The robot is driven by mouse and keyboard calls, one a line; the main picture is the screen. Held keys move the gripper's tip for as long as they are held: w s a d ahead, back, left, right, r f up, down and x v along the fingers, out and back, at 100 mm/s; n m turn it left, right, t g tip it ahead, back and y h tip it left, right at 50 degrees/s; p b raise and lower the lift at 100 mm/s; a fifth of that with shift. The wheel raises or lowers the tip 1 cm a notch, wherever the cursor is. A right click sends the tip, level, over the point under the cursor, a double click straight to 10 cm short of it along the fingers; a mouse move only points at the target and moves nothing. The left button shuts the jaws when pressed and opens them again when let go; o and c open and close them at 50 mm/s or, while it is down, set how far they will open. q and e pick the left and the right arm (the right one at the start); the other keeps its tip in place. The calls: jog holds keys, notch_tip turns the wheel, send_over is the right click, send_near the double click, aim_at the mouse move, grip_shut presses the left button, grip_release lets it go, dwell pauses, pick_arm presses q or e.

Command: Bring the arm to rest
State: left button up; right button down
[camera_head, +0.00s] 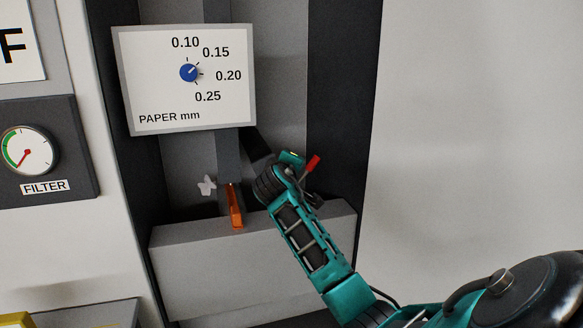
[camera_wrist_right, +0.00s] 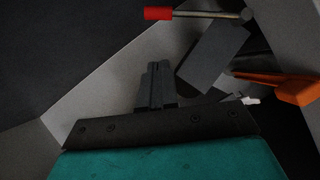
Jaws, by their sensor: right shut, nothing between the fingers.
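My right arm (camera_head: 310,240) comes in from the lower right in the head view and reaches up to the recess of the machine. Its fingers are hard to make out there, against dark parts. In the right wrist view my right gripper (camera_wrist_right: 157,75) shows with its two dark fingers together and nothing between them. It appears apart from the parts around it. My left gripper is in neither view.
A red-tipped lever (camera_head: 313,162) is close beside my right wrist; it also shows in the wrist view (camera_wrist_right: 158,13). An orange handle (camera_head: 235,206) stands left of it, above a grey box (camera_head: 210,265). The paper dial plate (camera_head: 150,75) hangs above. A pale wall is right.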

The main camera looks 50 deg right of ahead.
jog(key=shift+s+a+r, duration=0.2)
jog(key=shift+s+a, duration=0.15)
jog(key=shift+a, duration=0.1)
dwell(0.3)
jog(key=s+a+f+n+t+y, duration=0.1)
jog(key=s+a+f+n+y, duration=0.3)
jog(key=a+f, duration=0.7)
jog(key=s+a+f+t+y, duration=0.2)
jog(key=a+f+y, duration=0.45)
jog(key=f, duration=0.65)
jog(key=s+a+f+m+y, duration=0.1)
jog(key=s+a+f, duration=0.2)
jog(key=s+a, duration=0.2)
jog(key=s+a+f+m+y, duration=0.1)
jog(key=s+a+f+y, duration=0.1)
jog(key=s+a, duration=0.4)
jog(key=s+a+f+m+g+y, duration=0.1)
jog(key=s+a+f, duration=0.2)
jog(key=s+a, duration=0.3)
jog(key=shift+s+f+m+y, duration=0.3)
jog(key=shift+f+y, duration=0.05)
jog(key=shift+f, duration=0.05)
